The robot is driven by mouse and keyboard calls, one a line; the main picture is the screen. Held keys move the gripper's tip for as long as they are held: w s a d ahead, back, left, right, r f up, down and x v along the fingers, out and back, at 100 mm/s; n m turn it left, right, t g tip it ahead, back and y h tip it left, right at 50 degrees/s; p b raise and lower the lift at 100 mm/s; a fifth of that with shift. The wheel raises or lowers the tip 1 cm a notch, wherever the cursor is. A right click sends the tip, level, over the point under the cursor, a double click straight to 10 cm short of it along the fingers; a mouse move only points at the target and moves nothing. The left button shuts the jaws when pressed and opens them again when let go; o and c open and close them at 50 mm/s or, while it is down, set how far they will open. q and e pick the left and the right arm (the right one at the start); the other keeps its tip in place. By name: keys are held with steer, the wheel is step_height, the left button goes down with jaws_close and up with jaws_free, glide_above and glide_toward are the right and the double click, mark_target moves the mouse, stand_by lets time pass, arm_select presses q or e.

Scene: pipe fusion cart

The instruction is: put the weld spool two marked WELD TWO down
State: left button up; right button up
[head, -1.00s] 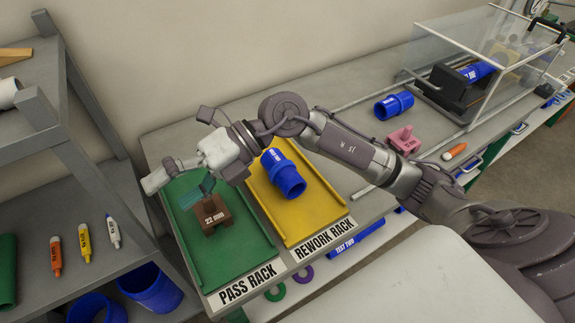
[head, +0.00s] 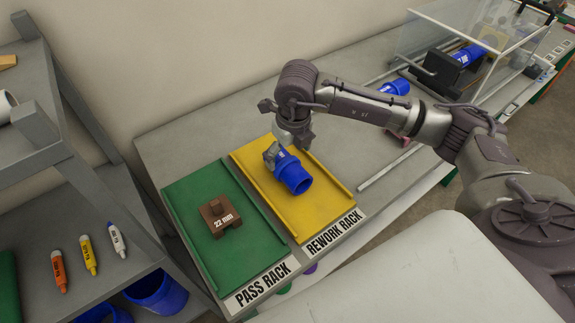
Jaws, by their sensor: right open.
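A blue spool (head: 292,175) lies on its side on the yellow tray (head: 318,220) labelled REWORK RACK. White lettering shows on it, but it is too small to read. My right gripper (head: 275,153) is open, pointing down at the spool's far end. The gripper hides part of that end, and I cannot tell whether its fingers touch the spool. Another blue spool (head: 396,87) lies further back on the bench, partly behind my right arm. My left gripper is out of view.
A green tray (head: 240,262) labelled PASS RACK holds a brown block (head: 215,212) marked 22 mm. A clear-sided machine (head: 440,75) with a blue piece (head: 468,55) stands at the back right. Shelves with markers (head: 88,255) stand at left.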

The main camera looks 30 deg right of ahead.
mark_target(287, 159)
steer(key=f, duration=0.1)
steer(key=f+p, duration=0.1)
steer(key=f, duration=0.1)
steer(key=w+f+p, duration=0.1)
steer(key=f, duration=0.1)
steer(key=shift+f, duration=0.35)
steer(key=c, duration=1.5)
steer(key=shift+o, duration=0.2)
steer(key=shift+r, duration=0.2)
